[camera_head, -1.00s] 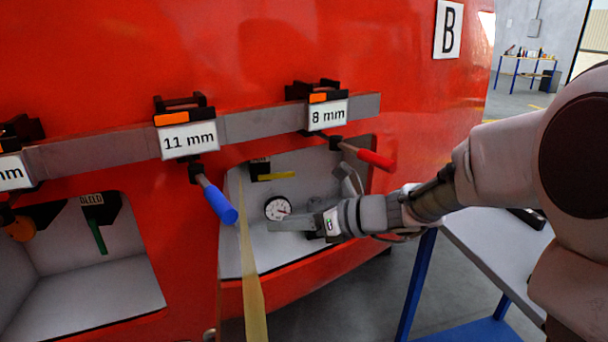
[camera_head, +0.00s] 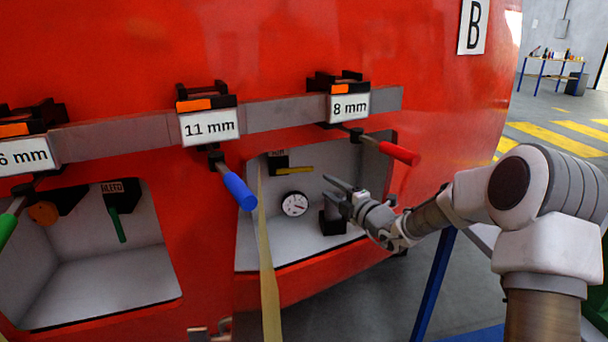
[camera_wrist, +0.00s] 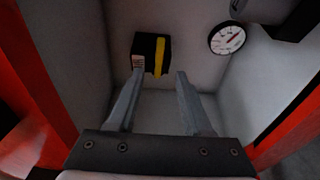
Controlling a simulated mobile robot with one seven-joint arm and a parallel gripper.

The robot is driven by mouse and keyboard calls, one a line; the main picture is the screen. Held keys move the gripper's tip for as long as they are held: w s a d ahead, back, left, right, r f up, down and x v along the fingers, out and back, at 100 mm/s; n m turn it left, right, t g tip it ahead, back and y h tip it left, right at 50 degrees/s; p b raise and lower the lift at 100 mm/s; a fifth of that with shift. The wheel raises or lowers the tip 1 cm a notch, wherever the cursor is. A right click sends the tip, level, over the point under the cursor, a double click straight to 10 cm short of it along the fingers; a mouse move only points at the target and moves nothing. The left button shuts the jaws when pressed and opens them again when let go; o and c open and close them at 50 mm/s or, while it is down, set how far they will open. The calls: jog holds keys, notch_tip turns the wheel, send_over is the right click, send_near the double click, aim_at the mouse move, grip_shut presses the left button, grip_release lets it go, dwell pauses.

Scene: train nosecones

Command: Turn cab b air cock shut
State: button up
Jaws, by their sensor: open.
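The air cock is a black block (camera_head: 278,163) with a yellow handle (camera_head: 295,170) on the back wall of the right recess, below the B sign. The handle lies about level and points right in the head view. In the wrist view the cock's block (camera_wrist: 144,50) and yellow handle (camera_wrist: 160,57) appear ahead, between the fingertips. My gripper (camera_head: 326,187) is at the recess, to the right of the handle and a little lower. Its two fingers (camera_wrist: 159,74) are apart and empty. The handle does not appear to be gripped.
A round gauge (camera_head: 295,204) sits below the cock, and a black fitting (camera_head: 332,220) lies right of it. Blue (camera_head: 240,191) and red (camera_head: 399,153) tool handles hang from the rail in front. A yellowish strip (camera_head: 268,270) crosses the recess's left side. The left recess holds a green BLEED handle (camera_head: 118,225).

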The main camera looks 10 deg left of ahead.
aim_at(304, 170)
jog(key=x, duration=1.2)
jog(key=shift+w+a+b, duration=0.2)
jog(key=shift+a+b, duration=0.1)
jog(key=shift+a, duration=0.05)
grip_shut()
dwell(1.0)
